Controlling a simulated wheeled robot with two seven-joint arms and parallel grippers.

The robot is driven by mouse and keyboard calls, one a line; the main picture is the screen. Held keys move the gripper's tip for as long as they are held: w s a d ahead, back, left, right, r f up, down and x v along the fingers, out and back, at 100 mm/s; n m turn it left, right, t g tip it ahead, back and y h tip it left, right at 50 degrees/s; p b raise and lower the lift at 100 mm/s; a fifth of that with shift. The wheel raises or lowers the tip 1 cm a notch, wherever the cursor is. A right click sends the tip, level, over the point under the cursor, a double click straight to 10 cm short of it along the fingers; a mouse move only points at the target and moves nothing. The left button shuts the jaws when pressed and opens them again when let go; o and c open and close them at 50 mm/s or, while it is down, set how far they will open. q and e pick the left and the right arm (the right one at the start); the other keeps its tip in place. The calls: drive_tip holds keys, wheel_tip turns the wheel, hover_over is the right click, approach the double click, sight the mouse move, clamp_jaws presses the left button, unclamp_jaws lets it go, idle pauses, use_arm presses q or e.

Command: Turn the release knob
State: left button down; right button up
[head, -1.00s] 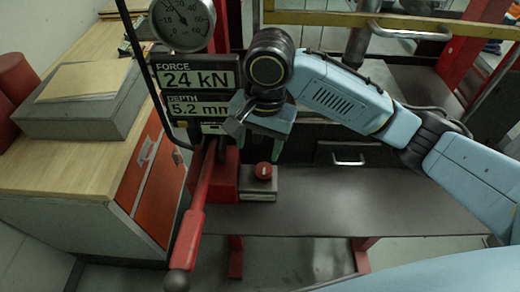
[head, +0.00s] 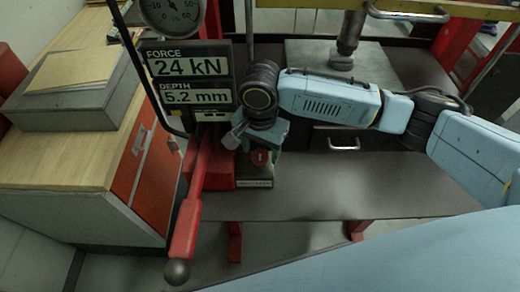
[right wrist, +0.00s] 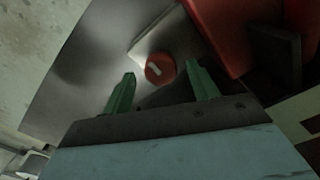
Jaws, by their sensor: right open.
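The release knob (head: 260,158) is a small round red knob with a pale bar mark, on a small grey box on the dark table. In the right wrist view the knob (right wrist: 160,68) lies just beyond the fingertips and between them, not touching either finger. My right gripper (head: 256,150) is open and points down over the knob, partly hiding it in the head view. Its two green fingers also show in the right wrist view (right wrist: 163,82), with nothing held between them. My left gripper is not in view.
A red lever (head: 195,200) with a dark ball end slopes down left of the knob. A display panel (head: 188,80) reading 24 kN and 5.2 mm stands behind it, with a gauge (head: 170,12) above. The dark table (head: 350,185) to the right is clear.

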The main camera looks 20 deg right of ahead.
drive_tip(key=shift+f, duration=0.65)
drive_tip(key=c, duration=1)
